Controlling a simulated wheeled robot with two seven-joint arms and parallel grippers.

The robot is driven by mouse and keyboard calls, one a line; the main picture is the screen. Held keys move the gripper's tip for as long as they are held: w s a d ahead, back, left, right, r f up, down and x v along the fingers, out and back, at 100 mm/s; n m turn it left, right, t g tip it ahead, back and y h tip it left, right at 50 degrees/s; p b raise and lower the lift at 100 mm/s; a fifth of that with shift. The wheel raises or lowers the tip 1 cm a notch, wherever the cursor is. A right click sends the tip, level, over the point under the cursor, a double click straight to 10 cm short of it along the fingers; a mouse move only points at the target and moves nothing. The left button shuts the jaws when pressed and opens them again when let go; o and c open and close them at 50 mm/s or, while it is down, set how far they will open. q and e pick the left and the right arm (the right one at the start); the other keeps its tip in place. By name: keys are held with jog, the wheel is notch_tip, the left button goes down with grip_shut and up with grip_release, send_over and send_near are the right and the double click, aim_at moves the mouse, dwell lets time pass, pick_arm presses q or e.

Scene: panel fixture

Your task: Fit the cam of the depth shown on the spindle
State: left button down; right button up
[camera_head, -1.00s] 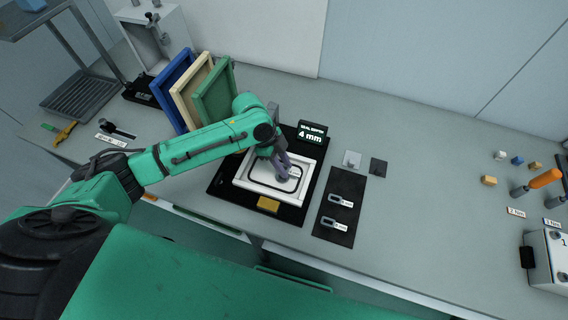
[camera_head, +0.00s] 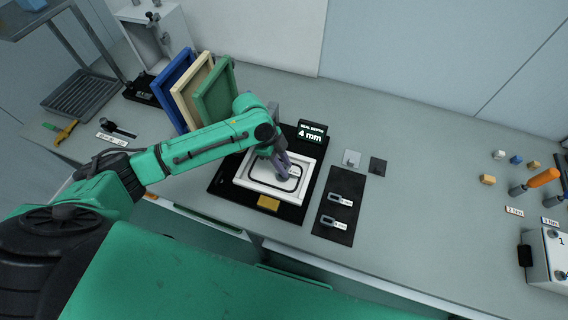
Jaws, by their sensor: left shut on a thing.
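A small black display (camera_head: 312,132) reads "SEAL DEPTH 4 mm" behind the fixture. A white panel (camera_head: 252,184) with a black rounded seal outline lies in a black fixture plate (camera_head: 222,184). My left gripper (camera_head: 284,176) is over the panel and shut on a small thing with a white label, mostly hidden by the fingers. Two grey cams with white labels, one upper (camera_head: 340,200) and one lower (camera_head: 334,223), lie on a black mat (camera_head: 350,182) right of the fixture. Their labels are too small to read. The spindle is not clearly visible. My right gripper is out of view.
Blue, cream and green frames (camera_head: 214,95) stand behind my left arm. A light square (camera_head: 351,158) and a dark square (camera_head: 378,166) lie behind the mat. An orange-handled tool (camera_head: 544,178), small blocks (camera_head: 487,180) and a white box (camera_head: 546,262) are at right. The bench between is clear.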

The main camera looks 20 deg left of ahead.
pick_arm(q)
jog(key=shift+f+b, duration=0.7)
jog(key=shift+f, duration=0.8)
jog(key=c, duration=0.6)
grip_release()
notch_tip(320, 180, up, 20)
jog(key=shift+b, duration=1.1)
jog(key=shift+f, duration=0.1)
